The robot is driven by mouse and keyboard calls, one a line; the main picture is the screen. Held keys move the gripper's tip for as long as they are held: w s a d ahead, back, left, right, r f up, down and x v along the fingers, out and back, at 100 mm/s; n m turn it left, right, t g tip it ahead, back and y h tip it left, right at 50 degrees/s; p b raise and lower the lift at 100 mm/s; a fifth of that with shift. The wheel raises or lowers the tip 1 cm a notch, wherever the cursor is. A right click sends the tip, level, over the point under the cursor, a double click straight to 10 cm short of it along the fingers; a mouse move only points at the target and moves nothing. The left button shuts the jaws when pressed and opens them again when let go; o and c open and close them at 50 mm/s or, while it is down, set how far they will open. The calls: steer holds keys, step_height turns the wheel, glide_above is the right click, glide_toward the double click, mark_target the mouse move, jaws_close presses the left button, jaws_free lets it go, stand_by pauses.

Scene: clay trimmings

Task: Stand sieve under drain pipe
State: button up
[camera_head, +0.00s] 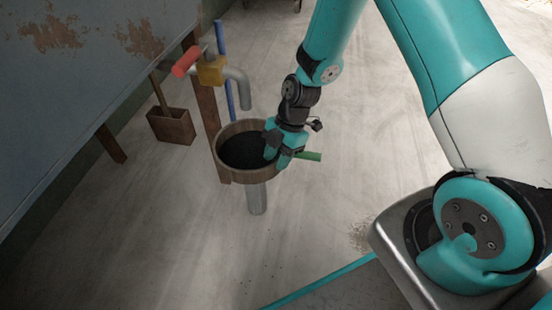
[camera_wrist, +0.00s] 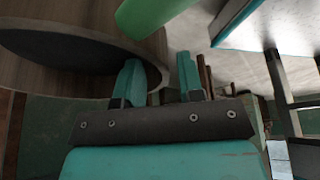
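The sieve (camera_head: 223,168) is round, with a wooden rim, a dark inside and a green handle (camera_head: 308,156) to the right. My gripper (camera_head: 277,150) is at its right rim, one finger inside and one outside, and appears shut on it. In the wrist view the rim (camera_wrist: 152,48) passes between the fingers (camera_wrist: 162,82), beside the green handle (camera_wrist: 150,14). The grey drain pipe (camera_head: 244,92) bends down and its open end shows just above the sieve's far edge. The sieve looks level and off the floor; its underside is hidden.
A grey cylinder (camera_head: 257,199) shows below the sieve; whether they touch is unclear. The pipe has a brass valve (camera_head: 211,71) with a red handle (camera_head: 187,62). Floor in front is clear.

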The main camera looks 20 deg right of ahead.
steer(key=p+v, duration=0.4)
steer(key=v, duration=0.6)
steer(key=s+a+r+m, duration=0.2)
steer(key=a+r+m, duration=0.1)
steer(key=r, duration=0.4)
steer(key=s+a+r+m, duration=0.3)
steer(key=r, duration=0.4)
steer(key=s+a+r+m, duration=0.1)
steer(key=s+r+m, duration=0.3)
steer(key=s, duration=0.3)
steer(key=s+a+r+m+t, duration=0.1)
steer(key=s+r+m, duration=0.4)
steer(key=s, duration=0.3)
steer(key=shift+a+r, duration=0.35)
steer(key=shift+r, duration=0.3)
